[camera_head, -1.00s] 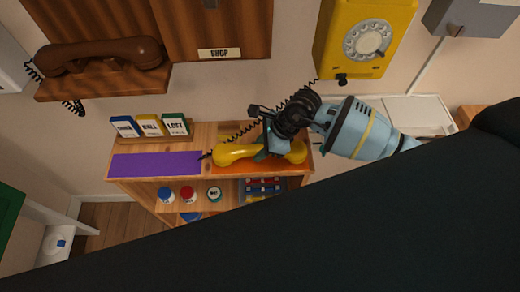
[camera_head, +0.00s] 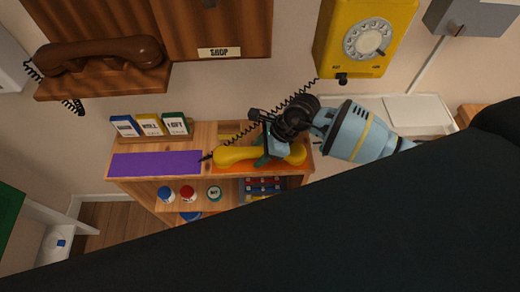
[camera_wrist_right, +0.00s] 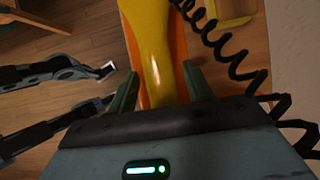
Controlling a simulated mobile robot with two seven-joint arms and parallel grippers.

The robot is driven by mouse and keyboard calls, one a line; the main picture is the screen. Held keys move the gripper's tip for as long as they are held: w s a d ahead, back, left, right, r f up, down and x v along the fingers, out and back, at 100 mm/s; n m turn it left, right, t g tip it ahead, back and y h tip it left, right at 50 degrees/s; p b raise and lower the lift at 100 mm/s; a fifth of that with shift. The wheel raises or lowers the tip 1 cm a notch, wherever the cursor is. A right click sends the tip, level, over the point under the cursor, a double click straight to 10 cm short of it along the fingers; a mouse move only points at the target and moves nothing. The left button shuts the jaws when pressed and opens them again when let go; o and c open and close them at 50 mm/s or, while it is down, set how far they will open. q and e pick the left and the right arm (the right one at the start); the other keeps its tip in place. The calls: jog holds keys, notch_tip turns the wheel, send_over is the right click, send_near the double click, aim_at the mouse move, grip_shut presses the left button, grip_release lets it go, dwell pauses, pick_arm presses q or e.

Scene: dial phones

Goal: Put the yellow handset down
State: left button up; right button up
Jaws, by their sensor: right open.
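The yellow handset (camera_head: 235,155) lies along the right part of the top shelf, on an orange mat (camera_head: 222,169). My right gripper (camera_head: 275,154) is above its right half. In the right wrist view the handset (camera_wrist_right: 154,45) runs between the two green fingers of my right gripper (camera_wrist_right: 160,85), which stand apart on either side of it. A black coiled cord (camera_head: 240,133) runs from the handset's left end up toward the yellow wall phone (camera_head: 340,40).
A purple mat (camera_head: 155,163) covers the left of the shelf unit's top, with small labelled cards (camera_head: 150,126) behind it. Jars (camera_head: 188,194) stand on the shelf below. A brown handset (camera_head: 100,54) rests on a wooden wall phone at upper left.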

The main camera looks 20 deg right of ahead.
jog(key=p+v, duration=0.3)
jog(key=v, duration=0.3)
jog(key=shift+w+r, duration=0.1)
jog(key=shift+r, duration=0.25)
jog(key=shift+s+d+r, duration=0.2)
jog(key=shift+d+r, duration=0.1)
jog(key=shift+r, duration=0.2)
pick_arm(q)
jog(key=shift+t, duration=0.5)
jog(key=w+r, duration=0.2)
jog(key=r, duration=0.1)
jog(key=w+r, duration=0.1)
jog(key=shift+w+a+r, duration=0.15)
jog(key=shift+a+r, duration=0.1)
jog(key=shift+r, duration=0.05)
jog(key=shift+f, duration=0.1)
pick_arm(e)
jog(key=shift+f, duration=0.1)
